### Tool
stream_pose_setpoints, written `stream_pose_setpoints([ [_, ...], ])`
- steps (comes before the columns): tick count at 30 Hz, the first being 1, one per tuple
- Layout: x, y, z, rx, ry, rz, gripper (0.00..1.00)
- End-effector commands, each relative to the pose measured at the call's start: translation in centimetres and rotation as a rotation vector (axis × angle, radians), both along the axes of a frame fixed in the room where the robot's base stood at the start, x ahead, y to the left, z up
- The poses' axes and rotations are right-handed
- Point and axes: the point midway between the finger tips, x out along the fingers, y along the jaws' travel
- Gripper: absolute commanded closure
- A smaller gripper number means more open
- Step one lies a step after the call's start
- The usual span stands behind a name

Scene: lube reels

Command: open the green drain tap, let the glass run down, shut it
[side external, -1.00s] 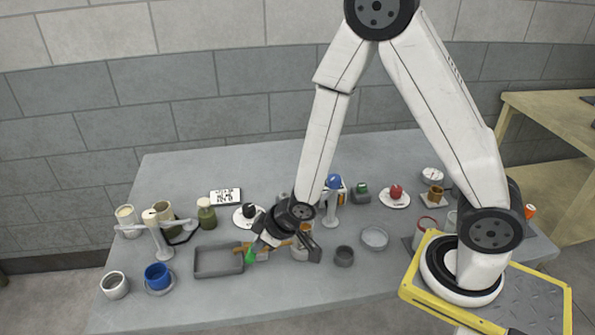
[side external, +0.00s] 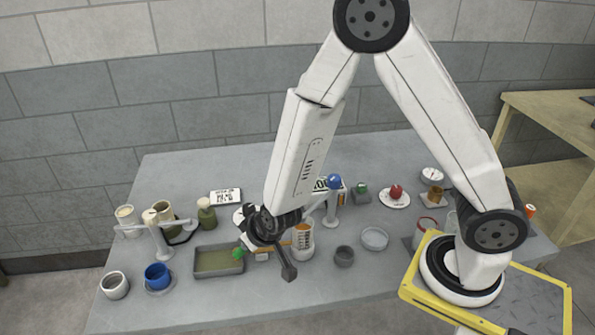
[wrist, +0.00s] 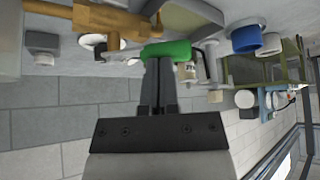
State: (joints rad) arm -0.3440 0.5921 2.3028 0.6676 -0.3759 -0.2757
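The green drain tap handle (side external: 239,253) is at the right end of the grey tray (side external: 219,262), whose floor looks olive. The handle also shows in the wrist view (wrist: 167,50), lying across my fingertips beside a brass tap body (wrist: 112,20). My gripper (side external: 245,243) is at the handle; in the wrist view its fingers (wrist: 158,64) are close together, with nothing seen between them. They appear to touch the handle. A glass with orange markings (side external: 303,238) stands right of the gripper, partly hidden by it.
A blue-topped stand (side external: 333,192) is behind the glass. A dark cup (side external: 344,256) and a clear dish (side external: 375,238) are to the right. A blue cup (side external: 158,276) and a white cup (side external: 115,285) are left of the tray. The front table strip is clear.

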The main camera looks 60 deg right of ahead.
Motion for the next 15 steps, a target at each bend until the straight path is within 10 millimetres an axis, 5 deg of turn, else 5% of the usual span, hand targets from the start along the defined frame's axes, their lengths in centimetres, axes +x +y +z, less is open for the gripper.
stream_pose_setpoints([
  [15, 1.2, 0.3, 0.0, 0.001, 0.0, -0.221, 1.0],
])
